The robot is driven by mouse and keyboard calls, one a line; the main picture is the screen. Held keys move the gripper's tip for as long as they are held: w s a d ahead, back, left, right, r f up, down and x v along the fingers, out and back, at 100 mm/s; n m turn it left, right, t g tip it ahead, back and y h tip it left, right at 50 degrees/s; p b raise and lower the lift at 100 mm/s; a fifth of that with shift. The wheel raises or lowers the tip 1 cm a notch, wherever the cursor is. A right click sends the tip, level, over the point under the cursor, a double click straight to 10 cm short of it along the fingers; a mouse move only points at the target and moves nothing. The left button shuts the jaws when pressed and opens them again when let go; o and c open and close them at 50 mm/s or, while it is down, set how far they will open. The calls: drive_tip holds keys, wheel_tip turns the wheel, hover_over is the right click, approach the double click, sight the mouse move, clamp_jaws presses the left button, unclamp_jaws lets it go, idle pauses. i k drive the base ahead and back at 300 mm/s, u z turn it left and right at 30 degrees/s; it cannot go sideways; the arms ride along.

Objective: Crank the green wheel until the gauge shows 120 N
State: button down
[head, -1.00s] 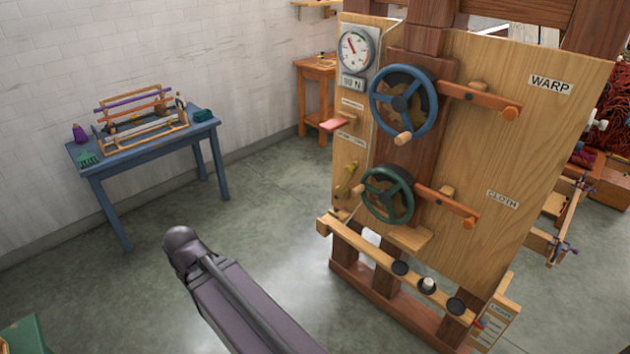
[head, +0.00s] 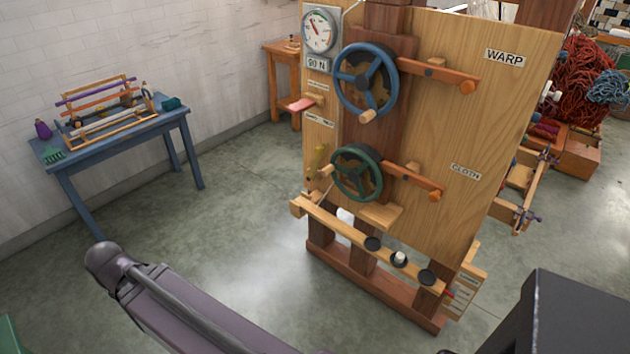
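The green wheel (head: 357,173) is the lower of two hand wheels on a wooden panel. It has spokes and a small light wooden knob (head: 325,171) at its left side. My gripper is not in view; a purple-grey link of my arm shows at the lower left, well apart from the wheel.
A blue wheel (head: 366,80) and a lever (head: 437,73) sit above, by the sign WARP (head: 505,57). A wooden rail (head: 370,243) with black discs crosses below. A blue table (head: 120,150) with a small loom stands left. The floor between is clear.

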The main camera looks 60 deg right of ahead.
sight(357, 175)
drive_tip(key=u, duration=0.4)
drive_tip(key=k, duration=1.45)
drive_tip(key=z, duration=0.8)
drive_tip(key=i, duration=0.9)
drive_tip(key=z, duration=0.05)
